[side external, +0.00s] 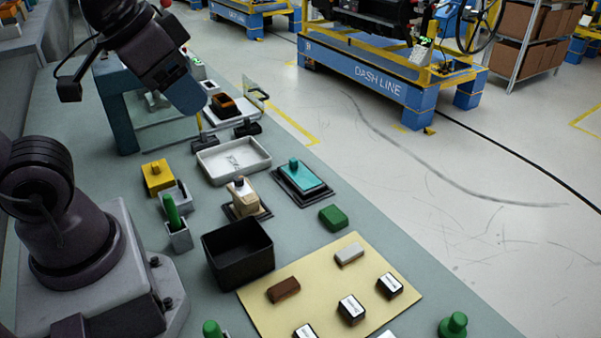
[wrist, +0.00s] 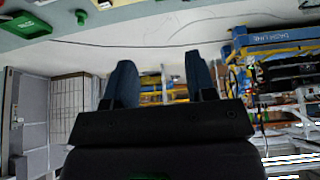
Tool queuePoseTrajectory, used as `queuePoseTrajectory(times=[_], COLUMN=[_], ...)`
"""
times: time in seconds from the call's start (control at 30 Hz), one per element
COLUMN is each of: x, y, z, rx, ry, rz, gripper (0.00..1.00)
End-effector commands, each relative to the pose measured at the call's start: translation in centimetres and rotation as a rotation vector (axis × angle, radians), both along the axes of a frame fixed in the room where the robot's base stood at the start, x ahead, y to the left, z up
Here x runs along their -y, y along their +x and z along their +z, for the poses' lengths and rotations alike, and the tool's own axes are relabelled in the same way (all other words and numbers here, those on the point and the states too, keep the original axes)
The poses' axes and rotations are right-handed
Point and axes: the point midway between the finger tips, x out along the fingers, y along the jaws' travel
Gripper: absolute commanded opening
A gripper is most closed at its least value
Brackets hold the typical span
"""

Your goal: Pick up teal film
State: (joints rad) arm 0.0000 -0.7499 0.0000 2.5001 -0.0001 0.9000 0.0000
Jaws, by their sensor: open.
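The teal film (side external: 309,177) is a flat teal piece with a small teal knob on top. It lies on a dark tray (side external: 319,199) near the bench's right edge in the side view. My gripper (side external: 185,95) is raised over the far left part of the bench, well apart from the film. In the wrist view my gripper (wrist: 158,72) shows two blue fingers spread apart with nothing between them. I cannot make out the teal film in the wrist view.
A white tray (side external: 211,165) and a beige piece (side external: 242,194) stand left of the film. A green block (side external: 333,217) lies in front of it. A black bin (side external: 213,262) and a yellow mat (side external: 270,314) with several small blocks are nearer. A glass-panelled frame (side external: 119,123) stands beside my gripper.

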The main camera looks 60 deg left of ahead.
Motion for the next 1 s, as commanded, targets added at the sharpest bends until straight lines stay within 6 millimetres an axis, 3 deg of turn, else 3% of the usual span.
queuePoseTrajectory(times=[0.17, 0.27, 0.47, 0.7, 1.0], x=[-0.1, -0.5, -3.3, -8.9, -15.9], y=[0.1, 1.3, 7.9, 15.9, 21.6], z=[0.0, -0.2, -2.3, -7.3, -14.2], rx=[0.001, 0.012, 0.085, 0.152, 0.100], ry=[0.002, 0.018, 0.162, 0.523, 1.139], rz=[-0.004, -0.037, -0.215, -0.491, -0.941], gripper=[0.51, 0.51, 0.51, 0.51, 0.51])
